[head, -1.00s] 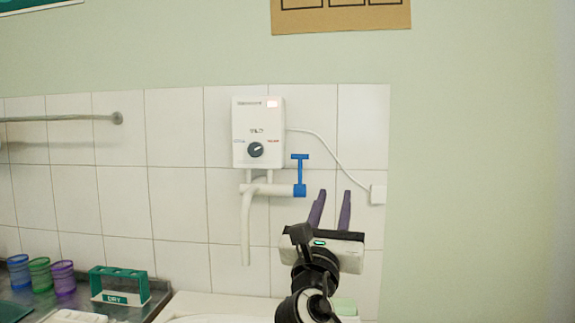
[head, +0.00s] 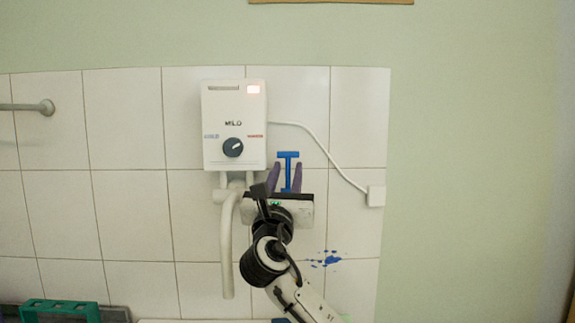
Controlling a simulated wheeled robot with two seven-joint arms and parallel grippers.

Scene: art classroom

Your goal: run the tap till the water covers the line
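The tap's blue T-shaped handle (head: 288,156) stands upright, below and right of the white water heater (head: 234,112). The white spout (head: 227,255) hangs down from the pipe under the heater. I see no water at its end. My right gripper (head: 285,178) is open with its purple fingers pointing up, one on each side of the handle's stem in the picture. I cannot tell whether they touch it. The gripper's body hides the tap's base. The vessel and its line are not in view. My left gripper is not in view.
A green rack (head: 60,310) shows at the lower left edge. A white cable (head: 325,150) runs from the heater to a wall box (head: 376,196). A blue splatter (head: 328,260) marks the tiles right of my arm. A grey rail (head: 25,106) is at the left.

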